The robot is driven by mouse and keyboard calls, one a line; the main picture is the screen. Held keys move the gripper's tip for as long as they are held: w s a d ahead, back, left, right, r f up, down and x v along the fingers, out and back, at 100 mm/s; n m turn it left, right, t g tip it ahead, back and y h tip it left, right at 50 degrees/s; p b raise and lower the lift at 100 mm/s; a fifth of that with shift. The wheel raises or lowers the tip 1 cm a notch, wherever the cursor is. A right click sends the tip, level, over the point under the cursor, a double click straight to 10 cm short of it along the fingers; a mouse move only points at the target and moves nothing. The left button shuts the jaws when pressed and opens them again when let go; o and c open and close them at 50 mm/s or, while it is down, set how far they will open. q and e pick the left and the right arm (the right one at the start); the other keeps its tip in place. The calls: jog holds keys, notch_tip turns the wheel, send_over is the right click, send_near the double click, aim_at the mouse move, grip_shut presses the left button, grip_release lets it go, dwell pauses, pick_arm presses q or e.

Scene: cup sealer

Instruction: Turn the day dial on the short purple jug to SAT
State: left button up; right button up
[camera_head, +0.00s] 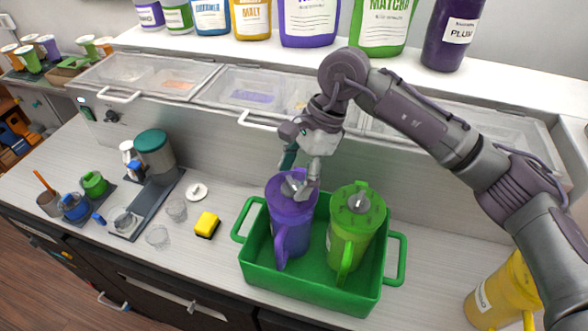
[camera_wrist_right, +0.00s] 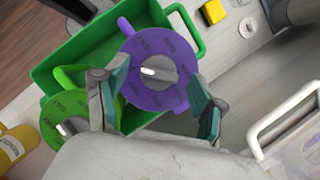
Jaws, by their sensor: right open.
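The short purple jug (camera_head: 292,235) stands upright in the left part of a green crate (camera_head: 310,297). Its round purple lid carries dark day lettering and a grey dial knob; in the right wrist view the lid (camera_wrist_right: 150,92) faces me, with the knob (camera_wrist_right: 160,72) near its middle. The lettering is too small to read surely. My right gripper (camera_head: 302,190) is over the lid from above. In the right wrist view its fingers are spread on either side of the knob, with a gap to it. My left gripper is not in view.
A green jug (camera_head: 350,235) with a similar lid stands close to the right of the purple jug in the crate. A yellow jug (camera_head: 502,292) is at the far right. A yellow sponge (camera_head: 207,225) lies left of the crate. Covered bins (camera_head: 250,90) line the back.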

jog(key=shift+a+f, duration=0.15)
jog(key=shift+f, duration=0.15)
jog(key=c, duration=1.1)
jog(key=shift+f+m+b, duration=0.2)
jog(key=shift+m+b, duration=0.2)
jog(key=shift+b, duration=0.45)
jog(key=shift+c, duration=0.2)
jog(key=m+t+b, duration=0.1)
jog(key=m+b, duration=0.2)
jog(key=b, duration=0.2)
jog(key=m+t+b, duration=0.2)
jog(key=m+b, duration=0.1)
jog(key=b, duration=0.3)
jog(key=shift+s+m, duration=0.2)
jog(key=shift+m, duration=0.2)
jog(key=shift+r+m+t+b, duration=0.25)
jog(key=shift+m+t+b, duration=0.15)
jog(key=shift+m+b, duration=0.95)
jog(key=o, duration=1.1)
jog(key=shift+o, duration=0.2)
